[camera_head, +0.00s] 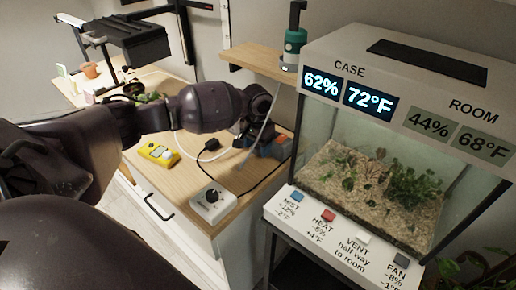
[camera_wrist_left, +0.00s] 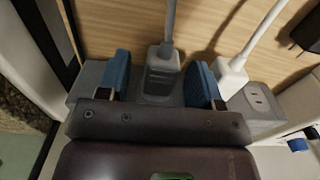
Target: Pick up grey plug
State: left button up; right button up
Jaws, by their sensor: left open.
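The grey plug (camera_wrist_left: 161,78) stands upright in a grey power strip (camera_wrist_left: 262,124), with its grey cord (camera_wrist_left: 171,22) running up; the cord also shows in the head view (camera_head: 262,122). My left gripper (camera_wrist_left: 160,72) is open, its two blue-padded fingers on either side of the plug with a gap on each side. In the head view my left gripper (camera_head: 264,144) is at the far right end of the wooden top, and the plug itself is hidden or too small to tell. My right gripper is not in view.
A white plug (camera_wrist_left: 232,77) sits in the strip close to the right finger. A black plug (camera_head: 212,144) lies on the wood. A yellow meter (camera_head: 158,154) and white dial box (camera_head: 212,204) stand nearer. The glass terrarium (camera_head: 375,185) is at the right.

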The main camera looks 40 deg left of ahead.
pick_arm(q)
jog(key=shift+r, duration=0.1)
jog(key=shift+c, duration=0.2)
jog(key=c, duration=1.1)
